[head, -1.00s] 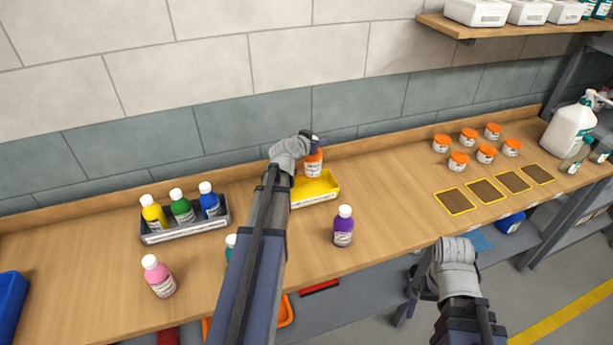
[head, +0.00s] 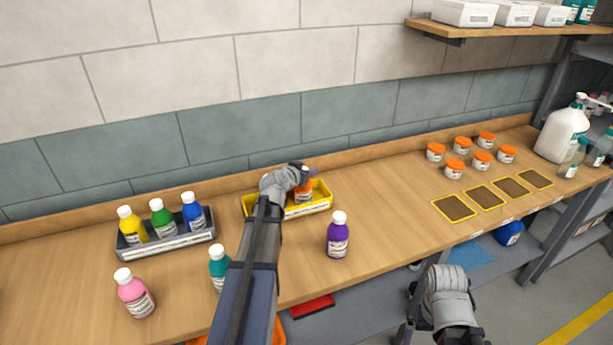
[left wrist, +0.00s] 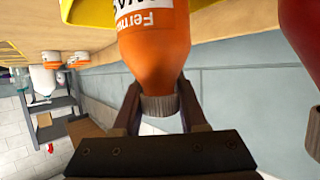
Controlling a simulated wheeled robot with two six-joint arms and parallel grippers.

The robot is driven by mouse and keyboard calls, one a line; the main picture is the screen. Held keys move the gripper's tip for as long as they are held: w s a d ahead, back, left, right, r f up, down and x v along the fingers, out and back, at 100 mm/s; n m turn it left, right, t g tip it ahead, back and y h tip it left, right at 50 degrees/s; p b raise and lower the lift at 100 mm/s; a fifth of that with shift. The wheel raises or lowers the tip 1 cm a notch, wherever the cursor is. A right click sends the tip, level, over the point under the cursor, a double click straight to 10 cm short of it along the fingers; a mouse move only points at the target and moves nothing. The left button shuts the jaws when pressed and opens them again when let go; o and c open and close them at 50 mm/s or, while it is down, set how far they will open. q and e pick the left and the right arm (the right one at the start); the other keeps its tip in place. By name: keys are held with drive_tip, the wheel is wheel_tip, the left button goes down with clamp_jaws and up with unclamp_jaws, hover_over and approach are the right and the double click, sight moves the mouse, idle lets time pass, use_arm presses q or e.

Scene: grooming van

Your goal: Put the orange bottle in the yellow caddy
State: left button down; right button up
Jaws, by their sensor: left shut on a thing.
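The orange bottle (head: 304,192) with a white label is upright in my left gripper (head: 302,172), at the yellow caddy (head: 318,207). Its lower part appears inside the caddy, behind the front wall; whether it touches the floor cannot be told. In the left wrist view the gripper (left wrist: 160,112) is shut around the grey cap of the orange bottle (left wrist: 155,45), and the yellow caddy (left wrist: 92,14) shows at the top left. My left arm hides part of the caddy's front. My right gripper (head: 412,312) is low at the bench's front, its jaws unclear.
A red bottle (left wrist: 298,25) stands beside the orange one in the wrist view. A purple bottle (head: 338,236), a teal bottle (head: 219,262) and a pink bottle (head: 134,293) stand nearby. A grey caddy (head: 168,246) holds three bottles. Orange-lidded jars (head: 455,168) stand right.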

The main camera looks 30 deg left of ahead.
use_arm(q)
drive_tip(key=shift+r, duration=0.1)
drive_tip(key=shift+f, duration=0.2)
drive_tip(key=shift+c, duration=2.3)
unclamp_jaws()
drive_tip(key=shift+r, duration=0.1)
drive_tip(key=shift+r, duration=0.15)
drive_tip(key=p+v, duration=0.4)
drive_tip(key=v, duration=0.8)
drive_tip(key=shift+p, duration=0.4)
